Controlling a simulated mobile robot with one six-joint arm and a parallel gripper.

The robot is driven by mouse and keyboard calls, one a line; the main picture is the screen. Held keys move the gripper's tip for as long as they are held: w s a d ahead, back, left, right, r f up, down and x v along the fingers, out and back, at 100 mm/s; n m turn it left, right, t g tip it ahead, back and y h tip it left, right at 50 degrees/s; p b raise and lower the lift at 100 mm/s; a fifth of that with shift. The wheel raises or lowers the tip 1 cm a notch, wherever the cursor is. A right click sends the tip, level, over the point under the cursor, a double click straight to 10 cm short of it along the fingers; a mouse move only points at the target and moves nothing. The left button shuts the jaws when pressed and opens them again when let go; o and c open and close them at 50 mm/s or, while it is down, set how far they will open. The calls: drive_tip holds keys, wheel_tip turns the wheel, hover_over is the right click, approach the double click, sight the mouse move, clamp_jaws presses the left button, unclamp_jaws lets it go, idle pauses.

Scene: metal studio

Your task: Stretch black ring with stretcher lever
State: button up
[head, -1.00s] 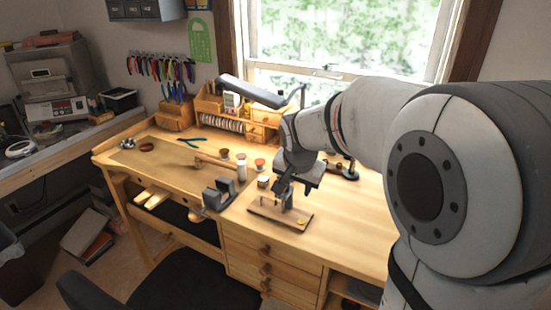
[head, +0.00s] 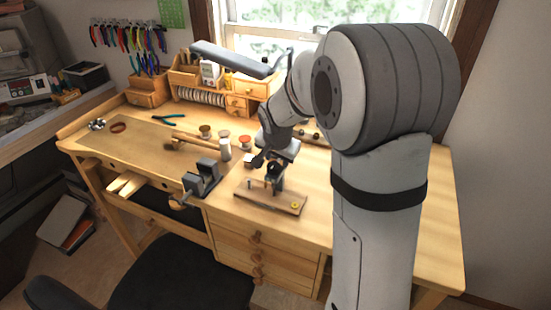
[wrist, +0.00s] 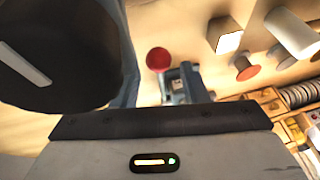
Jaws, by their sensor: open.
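The stretcher stands on a small wooden board (head: 262,199) at the front of the workbench, partly hidden by my gripper. A small upright peg (head: 249,184) stands left of it on the board. My gripper (head: 273,176) is open and points down just above and behind the stretcher. I cannot tell whether it touches. In the wrist view, a large dark rounded part (wrist: 60,50) fills the upper left. A round red knob (wrist: 158,59) and a blue-grey forked part (wrist: 184,84) show beyond the gripper. I cannot single out the black ring or the lever.
A dark metal block tool (head: 203,177) stands left of the board. Spools (head: 245,142), a white cylinder (head: 225,151) and a mallet (head: 178,143) lie behind. A lamp (head: 230,58) and wooden organizer (head: 185,77) are farther back. The bench right of the board looks clear.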

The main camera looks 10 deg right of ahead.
drive_tip(key=shift+w+f, duration=0.15)
drive_tip(key=shift+f, duration=0.35)
clamp_jaws()
